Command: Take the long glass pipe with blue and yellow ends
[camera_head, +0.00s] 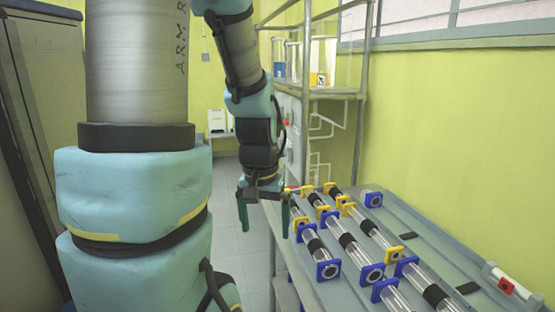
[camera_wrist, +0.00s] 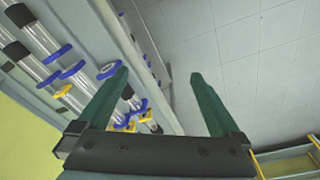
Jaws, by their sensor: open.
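Several glass pipes with black middle bands lie in rows on a grey bench (camera_head: 450,250). A shorter-looking one (camera_head: 315,245) lies to the left, nearest my gripper. I cannot tell for sure which is the long one. My gripper (camera_head: 264,228) is open and empty, pointing down beside the bench's left edge. In the wrist view, my gripper (camera_wrist: 159,75) has its fingers apart, with pipes (camera_wrist: 36,32) to its left.
A shelf rack (camera_head: 340,93) with glass vessels (camera_head: 321,60) stands behind the bench against the yellow wall. A small red-and-white item (camera_head: 507,286) lies at the bench's right. Tiled floor (camera_head: 228,200) is clear left of the bench. A grey cabinet stands at far left.

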